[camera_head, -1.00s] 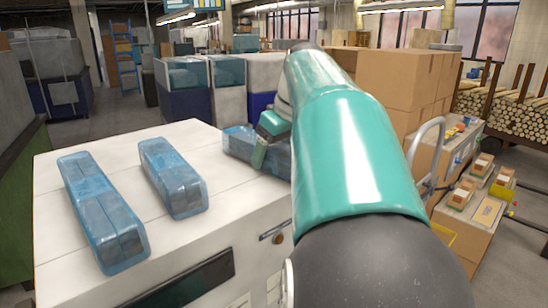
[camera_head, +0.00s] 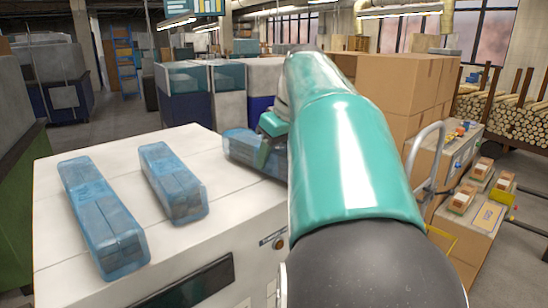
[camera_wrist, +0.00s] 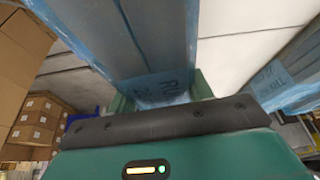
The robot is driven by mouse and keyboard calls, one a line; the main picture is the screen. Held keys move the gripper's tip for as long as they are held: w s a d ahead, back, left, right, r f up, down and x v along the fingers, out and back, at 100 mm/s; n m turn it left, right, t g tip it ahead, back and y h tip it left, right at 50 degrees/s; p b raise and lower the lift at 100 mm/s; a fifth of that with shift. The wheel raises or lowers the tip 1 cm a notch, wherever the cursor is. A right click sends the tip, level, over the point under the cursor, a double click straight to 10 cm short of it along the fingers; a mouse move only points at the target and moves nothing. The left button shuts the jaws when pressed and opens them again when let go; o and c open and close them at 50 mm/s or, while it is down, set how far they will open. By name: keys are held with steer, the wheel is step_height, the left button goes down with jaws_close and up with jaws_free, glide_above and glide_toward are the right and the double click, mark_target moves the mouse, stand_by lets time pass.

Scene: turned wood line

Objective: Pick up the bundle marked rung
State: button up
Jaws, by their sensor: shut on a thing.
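Three blue film-wrapped bundles show in the head view on the white top (camera_head: 215,205). The far one (camera_head: 238,147) is at the back right, partly hidden by my arm. My gripper (camera_head: 266,148) is shut on it. In the wrist view this held bundle (camera_wrist: 150,45) runs up between my gripper's fingers (camera_wrist: 160,95), with lettering beginning "RU" near the jaws; the rest is hidden. I cannot tell whether it is clear of the top. The middle bundle (camera_head: 172,182) and the left bundle (camera_head: 103,220) lie apart from it. Another marked bundle (camera_wrist: 278,85) shows at right in the wrist view.
Cardboard boxes (camera_head: 400,85) are stacked behind my arm at the right. Log racks (camera_head: 520,115) are beyond. The white top is bare between the middle and held bundles.

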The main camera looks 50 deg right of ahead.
step_height(320, 180, up, 3)
steer(key=shift+s+f, duration=0.1)
steer(key=s+a+r, duration=0.1)
steer(key=s+r, duration=0.1)
steer(key=r, duration=0.1)
steer(key=s+a+r, duration=0.1)
steer(key=s+r, duration=0.1)
steer(key=shift+a+r, duration=0.15)
steer(key=shift+a, duration=0.2)
steer(key=s+a+r, duration=0.4)
steer(key=s+a, duration=0.1)
steer(key=s, duration=0.2)
steer(key=shift+s, duration=0.15)
steer(key=shift+s+r, duration=0.1)
steer(key=shift+s, duration=0.05)
steer(key=shift+a, duration=0.1)
